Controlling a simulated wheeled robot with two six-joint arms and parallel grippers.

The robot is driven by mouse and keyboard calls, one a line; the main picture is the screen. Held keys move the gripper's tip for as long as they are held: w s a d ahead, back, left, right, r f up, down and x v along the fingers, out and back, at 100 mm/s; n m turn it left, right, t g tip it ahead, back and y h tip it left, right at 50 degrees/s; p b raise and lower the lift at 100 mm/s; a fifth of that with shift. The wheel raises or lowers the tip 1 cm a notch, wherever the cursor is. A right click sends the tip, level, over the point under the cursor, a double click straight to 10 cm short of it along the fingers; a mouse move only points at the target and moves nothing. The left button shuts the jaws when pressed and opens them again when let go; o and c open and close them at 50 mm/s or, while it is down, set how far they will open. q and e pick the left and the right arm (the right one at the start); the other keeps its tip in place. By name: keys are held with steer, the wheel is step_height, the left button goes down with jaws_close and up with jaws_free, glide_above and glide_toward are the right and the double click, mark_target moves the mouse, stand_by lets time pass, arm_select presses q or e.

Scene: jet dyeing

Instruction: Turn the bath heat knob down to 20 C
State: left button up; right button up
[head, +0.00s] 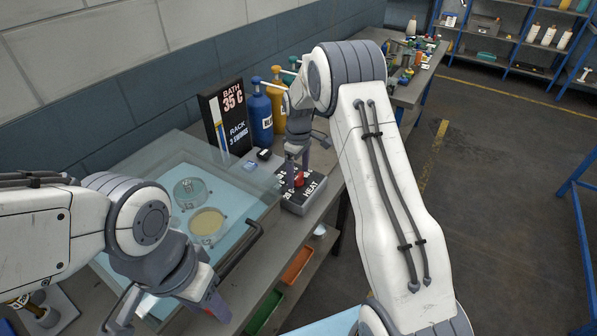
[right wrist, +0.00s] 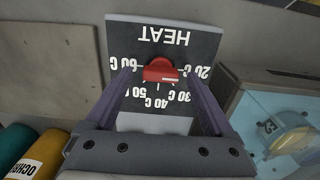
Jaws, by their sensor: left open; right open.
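The red heat knob (head: 299,180) sits on a dark plate marked HEAT, on the box (head: 303,197) at the bench's front edge. In the right wrist view the knob (right wrist: 160,70) shows upside down among labels from 20 C to 60 C. My right gripper (head: 297,172) is open above the box. Its fingers stand on either side of the knob, with gaps visible in the right wrist view (right wrist: 163,88). My left gripper (head: 172,308) is open and empty, low at the left. The sign (head: 228,118) reads BATH 35 C.
A clear-lidded bath (head: 232,185) with a dark handle (head: 240,248) lies left of the heat box. Blue (head: 261,118) and yellow (head: 279,100) bottles stand behind it. Orange (head: 297,265) and green (head: 264,312) bins sit below the bench. Floor at the right is open.

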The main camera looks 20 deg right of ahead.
mark_target(298, 175)
steer(key=shift+r, duration=0.1)
step_height(298, 175, up, 10)
steer(key=b, duration=0.2)
steer(key=shift+r, duration=0.15)
stand_by(0.3)
